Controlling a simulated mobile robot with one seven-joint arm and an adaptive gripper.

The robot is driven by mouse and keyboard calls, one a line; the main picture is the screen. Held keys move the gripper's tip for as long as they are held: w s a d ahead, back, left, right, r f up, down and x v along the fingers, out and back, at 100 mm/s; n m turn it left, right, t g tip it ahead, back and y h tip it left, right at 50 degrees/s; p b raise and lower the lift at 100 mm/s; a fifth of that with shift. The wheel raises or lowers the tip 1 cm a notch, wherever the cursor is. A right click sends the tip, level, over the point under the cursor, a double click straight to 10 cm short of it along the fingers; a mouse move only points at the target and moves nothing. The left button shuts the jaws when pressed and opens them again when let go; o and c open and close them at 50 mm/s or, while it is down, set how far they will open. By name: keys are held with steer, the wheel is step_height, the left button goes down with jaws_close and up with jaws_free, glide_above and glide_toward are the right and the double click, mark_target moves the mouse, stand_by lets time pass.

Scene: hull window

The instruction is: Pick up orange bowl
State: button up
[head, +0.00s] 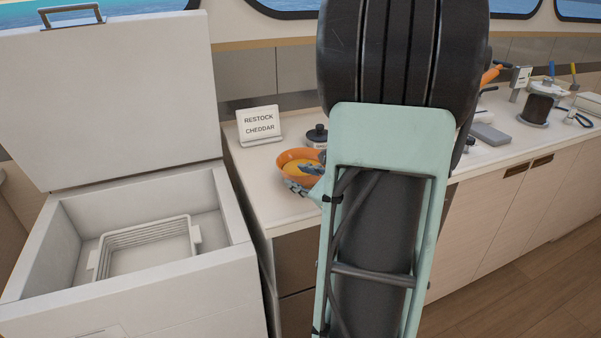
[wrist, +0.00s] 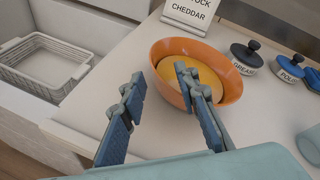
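The orange bowl (wrist: 231,86) stands upright on the counter in the wrist view, with something yellow (wrist: 206,76) inside it. In the head view the bowl (head: 287,156) is left of my arm and partly covered by my gripper. My gripper (wrist: 159,76) is open, its two blue-padded fingers apart with nothing held. In the wrist view its right fingertip overlaps the bowl's inside and its left fingertip overlaps the area by the bowl's near-left rim. I cannot tell whether either finger touches the bowl.
A "RESTOCK CHEDDAR" sign (head: 259,126) stands behind the bowl. Lidded pots, one marked grease (wrist: 246,57), are to its right. An open white chest (head: 232,228) holding a basket (head: 147,249) is left of the counter. My arm hides the counter's middle in the head view.

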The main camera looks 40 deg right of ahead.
mark_target(288, 173)
steer(key=x, duration=0.6)
steer(key=shift+w+f, duration=0.1)
steer(key=shift+w, duration=0.15)
steer(key=shift+c, duration=0.3)
jaws_close()
